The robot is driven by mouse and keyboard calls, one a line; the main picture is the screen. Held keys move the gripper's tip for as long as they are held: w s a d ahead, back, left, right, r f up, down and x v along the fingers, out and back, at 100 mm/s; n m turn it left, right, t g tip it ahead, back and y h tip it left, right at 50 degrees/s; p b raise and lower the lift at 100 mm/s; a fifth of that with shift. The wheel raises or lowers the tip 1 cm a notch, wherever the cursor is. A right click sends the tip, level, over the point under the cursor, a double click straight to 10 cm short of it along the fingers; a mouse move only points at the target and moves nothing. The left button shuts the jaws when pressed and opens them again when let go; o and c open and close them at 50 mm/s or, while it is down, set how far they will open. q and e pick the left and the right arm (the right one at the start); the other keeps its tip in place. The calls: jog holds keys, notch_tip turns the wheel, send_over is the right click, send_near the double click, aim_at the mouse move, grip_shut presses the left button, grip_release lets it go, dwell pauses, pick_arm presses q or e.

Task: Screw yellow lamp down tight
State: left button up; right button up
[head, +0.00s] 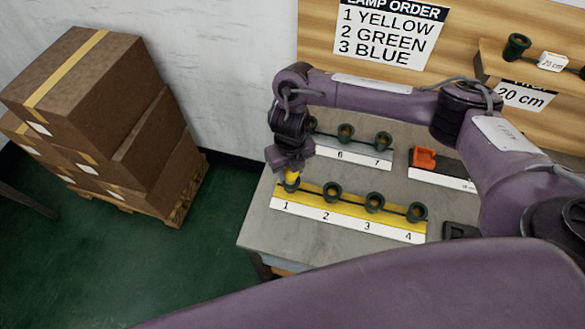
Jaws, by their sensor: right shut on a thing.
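The yellow lamp (291,177) is at the socket marked 1, at the left end of the front yellow strip (326,205). My right gripper (290,170) is above that socket, pointing down, shut on the lamp. The lamp's lower end meets the dark ring of socket 1 (290,186); how deep it sits cannot be told. Sockets 2 (332,190), 3 (375,202) and 4 (417,211) are dark rings joined by a cable, and no lamp shows in them. My left gripper is not in view.
A rear strip (350,149) with more sockets stands behind on the grey table (262,222). A red-orange block (425,158) sits on a holder to the right. A lamp order sign (388,32) hangs on the wall. Stacked boxes (95,110) stand on the floor at left.

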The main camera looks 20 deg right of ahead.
jog(key=shift+r+m, duration=0.15)
jog(key=shift+m, duration=0.35)
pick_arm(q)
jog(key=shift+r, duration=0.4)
pick_arm(e)
jog(key=shift+r+m+p, duration=0.1)
jog(key=shift+m+p, duration=0.95)
jog(key=shift+m, duration=0.05)
jog(key=o, duration=0.6)
jog(key=shift+f+b, duration=0.25)
jog(key=shift+b, duration=0.15)
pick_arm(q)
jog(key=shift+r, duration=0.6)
pick_arm(e)
jog(key=o, duration=0.3)
jog(key=shift+o, duration=0.2)
jog(key=shift+r, duration=0.1)
